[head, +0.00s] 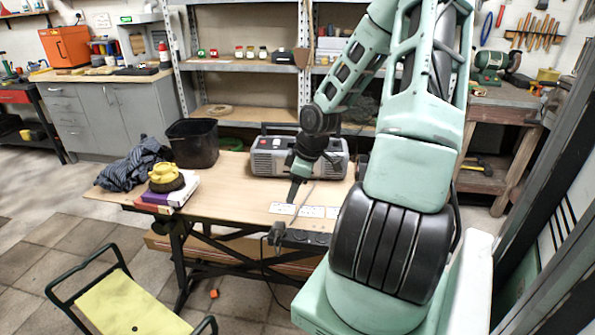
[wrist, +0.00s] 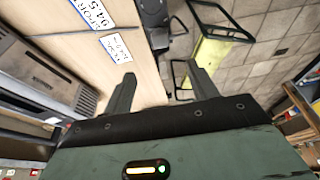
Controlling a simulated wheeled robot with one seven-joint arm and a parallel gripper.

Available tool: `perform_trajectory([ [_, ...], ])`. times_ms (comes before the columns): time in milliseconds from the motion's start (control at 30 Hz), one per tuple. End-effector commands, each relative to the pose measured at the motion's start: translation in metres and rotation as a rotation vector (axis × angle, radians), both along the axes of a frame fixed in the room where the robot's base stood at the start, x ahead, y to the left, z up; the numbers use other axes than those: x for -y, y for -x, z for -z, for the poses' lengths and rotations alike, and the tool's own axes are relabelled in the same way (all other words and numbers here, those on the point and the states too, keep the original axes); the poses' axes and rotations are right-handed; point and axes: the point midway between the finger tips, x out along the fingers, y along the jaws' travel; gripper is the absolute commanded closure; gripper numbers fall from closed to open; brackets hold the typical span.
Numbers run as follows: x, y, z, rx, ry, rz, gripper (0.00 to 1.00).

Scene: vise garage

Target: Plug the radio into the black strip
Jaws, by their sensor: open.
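The grey radio (head: 268,160) stands upright on the workbench, behind my gripper; its side also shows at the left of the wrist view (wrist: 35,85). The black strip (head: 307,238) lies along the bench's front edge, partly hidden by my arm; a dark part of it shows at the top of the wrist view (wrist: 153,14). A dark plug-like piece (head: 277,231) is at the strip's left end, with a thin black cable hanging below; whether it is seated I cannot tell. My gripper (head: 293,193) is above the bench between radio and strip. Its fingers (wrist: 162,90) are apart and empty.
White printed labels (head: 312,211) lie on the wooden bench top (head: 235,195). A black bin (head: 193,145), a dark cloth (head: 131,165) and a yellow object (head: 165,175) on books are at its left. A yellow-seated stool (head: 133,306) stands in front.

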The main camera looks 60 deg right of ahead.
Motion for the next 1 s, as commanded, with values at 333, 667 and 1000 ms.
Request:
perform_trajectory([
  [333,0.002,0.007,-0.026,0.000,-0.001,0.001,0.42],
  [667,0.003,0.007,-0.025,0.000,-0.001,0.000,0.42],
  [1000,-0.005,0.004,-0.026,-0.010,0.000,-0.011,0.42],
])
